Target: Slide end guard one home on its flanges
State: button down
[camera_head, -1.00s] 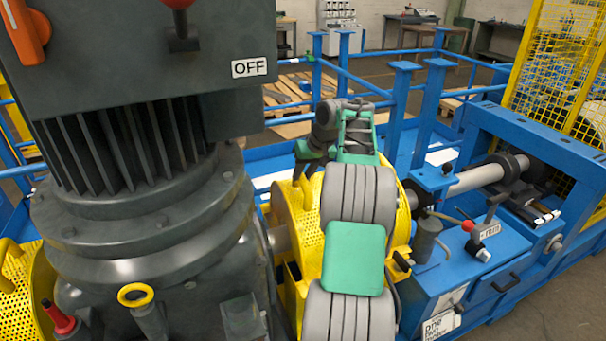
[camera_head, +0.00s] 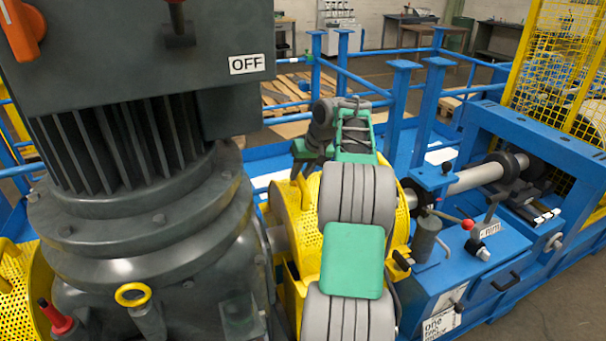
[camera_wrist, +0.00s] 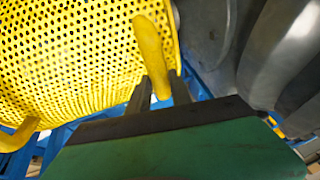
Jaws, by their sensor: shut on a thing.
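The end guard (camera_head: 284,204) is a yellow perforated rounded cover around the shaft in the middle of the head view. It also fills the upper left of the wrist view (camera_wrist: 75,50). My gripper (camera_wrist: 160,88) is shut on the guard's yellow bar handle (camera_wrist: 150,50), with one dark finger on each side of it. In the head view my gripper (camera_head: 300,160) is at the guard's top, partly hidden by my arm. My arm also covers much of the guard's front. The flanges are hidden, so I cannot tell how the guard sits on them.
A large dark motor housing (camera_head: 140,240) stands close on the left. Another yellow perforated guard (camera_head: 18,295) is at the left edge. A blue frame with a steel shaft (camera_head: 475,180) and a blue cabinet with levers (camera_head: 450,275) stand on the right. Blue railings (camera_head: 345,75) are behind.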

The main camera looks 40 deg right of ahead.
jog(key=shift+w+a+b, duration=0.1)
jog(key=shift+a+b, duration=0.5)
jog(key=shift+a, duration=0.9)
jog(key=c, duration=1.1)
grip_release()
jog(key=shift+d, duration=0.1)
